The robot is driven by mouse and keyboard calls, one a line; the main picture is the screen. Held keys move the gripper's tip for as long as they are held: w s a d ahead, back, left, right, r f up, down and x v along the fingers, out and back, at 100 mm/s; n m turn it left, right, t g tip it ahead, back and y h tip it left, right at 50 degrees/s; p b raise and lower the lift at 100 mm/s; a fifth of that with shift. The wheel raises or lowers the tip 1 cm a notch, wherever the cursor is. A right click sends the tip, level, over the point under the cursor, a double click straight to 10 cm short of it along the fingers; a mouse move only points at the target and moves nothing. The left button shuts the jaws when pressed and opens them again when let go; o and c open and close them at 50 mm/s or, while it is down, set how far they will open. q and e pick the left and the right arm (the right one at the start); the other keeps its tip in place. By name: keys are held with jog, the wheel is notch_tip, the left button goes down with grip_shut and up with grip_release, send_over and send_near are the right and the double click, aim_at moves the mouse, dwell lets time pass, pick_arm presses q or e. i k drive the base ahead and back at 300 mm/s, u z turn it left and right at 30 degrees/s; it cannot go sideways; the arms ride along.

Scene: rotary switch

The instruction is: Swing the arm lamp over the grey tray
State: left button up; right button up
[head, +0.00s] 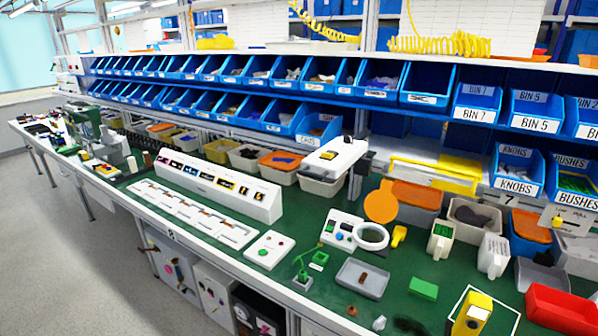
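A small green arm lamp (301,264) stands on the green bench top near the front edge. Its thin jointed arm rises from a small base and leans up to the right. The grey tray (362,279) lies to the right of the lamp, with a small brown piece in it. The lamp's upper end is left of the tray and appears not to be over it. Neither of my grippers is in view.
A white panel with buttons (341,229) and a white ring (370,236) are behind the tray. A white button box (270,250) is left of the lamp. A green block (424,289) and yellow device (472,314) are to the right. Blue bins (427,85) line the back.

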aim_at(319, 168)
jog(key=k, duration=1.2)
jog(key=u, duration=0.6)
jog(key=i, duration=1.5)
jog(key=z, duration=1)
